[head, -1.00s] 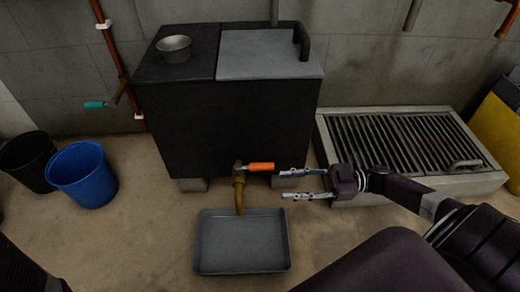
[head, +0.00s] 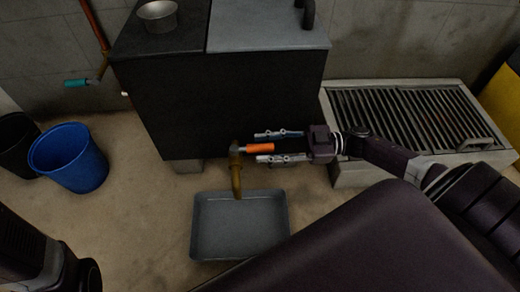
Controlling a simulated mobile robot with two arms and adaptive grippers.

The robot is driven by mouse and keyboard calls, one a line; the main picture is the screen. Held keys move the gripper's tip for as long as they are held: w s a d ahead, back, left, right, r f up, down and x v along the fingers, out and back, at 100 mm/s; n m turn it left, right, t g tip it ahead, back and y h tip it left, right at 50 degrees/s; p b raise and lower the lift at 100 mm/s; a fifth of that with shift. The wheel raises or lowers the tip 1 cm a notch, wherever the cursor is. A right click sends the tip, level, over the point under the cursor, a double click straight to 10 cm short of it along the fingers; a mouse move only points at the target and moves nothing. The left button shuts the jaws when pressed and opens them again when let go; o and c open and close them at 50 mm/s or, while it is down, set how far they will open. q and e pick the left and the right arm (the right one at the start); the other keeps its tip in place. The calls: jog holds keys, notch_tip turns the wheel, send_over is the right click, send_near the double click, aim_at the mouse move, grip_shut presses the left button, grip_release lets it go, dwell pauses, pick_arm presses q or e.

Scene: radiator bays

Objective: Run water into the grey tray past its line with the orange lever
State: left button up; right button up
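The orange lever (head: 260,148) points right from a brass tap (head: 236,170) low on the front of the black tank (head: 220,110). The grey tray (head: 197,228) sits on the floor below the tap. No water stream shows, and I cannot make out a line in the tray. My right gripper (head: 262,146) comes from the right with its fingers apart, one above and one below the lever in the picture. I cannot tell whether they touch it. My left arm shows at the lower left; its gripper is not in view.
A metal bowl (head: 158,16) stands on the tank. A teal lever (head: 77,83) is on a pipe at the left wall. A blue bucket (head: 70,160) and a black bucket (head: 16,145) stand at the left. A floor grate (head: 415,115) lies at the right.

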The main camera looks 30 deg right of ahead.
jog(key=shift+x, duration=0.85)
grip_shut()
